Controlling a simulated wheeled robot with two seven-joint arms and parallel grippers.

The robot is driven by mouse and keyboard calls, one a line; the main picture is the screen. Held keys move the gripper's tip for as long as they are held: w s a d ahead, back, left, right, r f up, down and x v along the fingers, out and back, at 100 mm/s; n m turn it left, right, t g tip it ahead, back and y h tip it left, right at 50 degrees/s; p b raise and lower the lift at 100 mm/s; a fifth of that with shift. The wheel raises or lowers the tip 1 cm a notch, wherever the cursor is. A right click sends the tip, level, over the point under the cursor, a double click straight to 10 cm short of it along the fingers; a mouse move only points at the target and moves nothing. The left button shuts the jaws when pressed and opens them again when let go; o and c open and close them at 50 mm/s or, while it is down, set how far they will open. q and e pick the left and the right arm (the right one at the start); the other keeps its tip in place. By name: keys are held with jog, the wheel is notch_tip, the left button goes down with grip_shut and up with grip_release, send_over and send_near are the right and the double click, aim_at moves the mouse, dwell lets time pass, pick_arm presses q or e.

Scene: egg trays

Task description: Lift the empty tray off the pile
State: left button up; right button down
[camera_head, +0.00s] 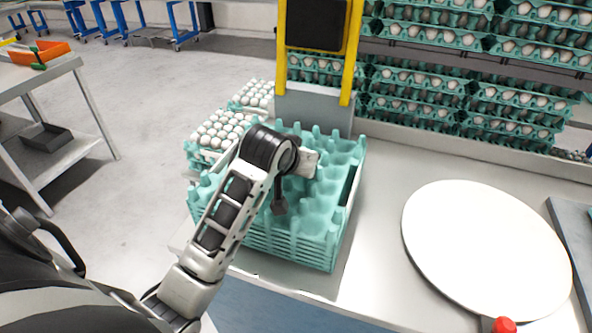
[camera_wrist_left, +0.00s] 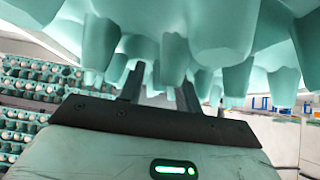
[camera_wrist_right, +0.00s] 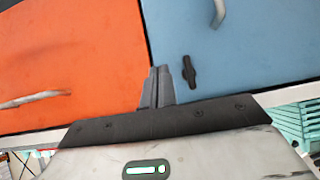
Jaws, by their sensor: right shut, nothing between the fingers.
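A pile of empty teal egg trays (camera_head: 285,248) stands on the grey table, with its top tray (camera_head: 318,222) showing rows of cups and pegs. My left arm reaches over the pile. My left gripper (camera_head: 290,205) is at the top tray, partly hidden by the arm. In the left wrist view my left gripper (camera_wrist_left: 160,82) has its fingers apart among the pegs of the tray (camera_wrist_left: 215,40); the pegs partly cover the fingertips, and no grip on the tray is visible. My right gripper (camera_wrist_right: 160,75) is shut and empty, away from the pile in front of orange and blue panels.
Trays filled with white eggs (camera_head: 222,132) stand behind the pile on the left. A yellow-framed post (camera_head: 315,103) rises behind the pile. A round white disc (camera_head: 485,245) lies on the right, near a red knob (camera_head: 503,325). Table between pile and disc is clear.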

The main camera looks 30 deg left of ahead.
pick_arm(q)
jog(key=shift+x, duration=0.8)
jog(key=shift+s, duration=0.1)
grip_shut()
jog(key=shift+s+f, duration=0.1)
jog(key=shift+d, duration=0.1)
